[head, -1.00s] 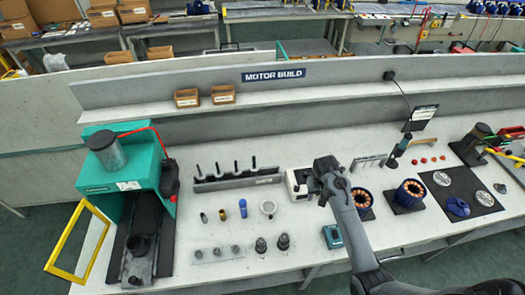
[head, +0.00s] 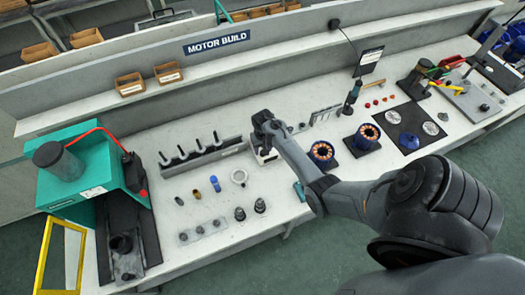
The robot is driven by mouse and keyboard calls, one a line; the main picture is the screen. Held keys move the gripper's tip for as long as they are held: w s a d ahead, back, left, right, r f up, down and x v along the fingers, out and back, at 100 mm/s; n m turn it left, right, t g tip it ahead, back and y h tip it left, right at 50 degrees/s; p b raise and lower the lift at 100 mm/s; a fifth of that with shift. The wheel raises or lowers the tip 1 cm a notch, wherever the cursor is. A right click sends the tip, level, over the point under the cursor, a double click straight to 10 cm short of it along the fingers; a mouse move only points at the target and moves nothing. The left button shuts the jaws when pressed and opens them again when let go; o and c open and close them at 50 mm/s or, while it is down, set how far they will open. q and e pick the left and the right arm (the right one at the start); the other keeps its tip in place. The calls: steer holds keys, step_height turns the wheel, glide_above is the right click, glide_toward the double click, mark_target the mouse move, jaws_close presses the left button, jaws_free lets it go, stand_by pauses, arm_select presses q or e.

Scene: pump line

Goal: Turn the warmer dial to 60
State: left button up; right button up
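A small white box (head: 258,153), which looks like the warmer, stands on the bench right of the rack of upright pins. My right arm reaches in from the lower right, and my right gripper (head: 264,126) is at this box, covering much of it. The dial and its setting cannot be made out behind the gripper. The fingers are too small and dark to tell whether they are open or shut, or touching the box. My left gripper is not in view.
A grey pin rack (head: 202,155) stands left of the box. Small parts, including a blue cylinder (head: 215,184), lie in front. A green press (head: 85,170) is at the left.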

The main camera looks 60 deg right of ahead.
steer(key=shift+f, duration=1.1)
jaws_close()
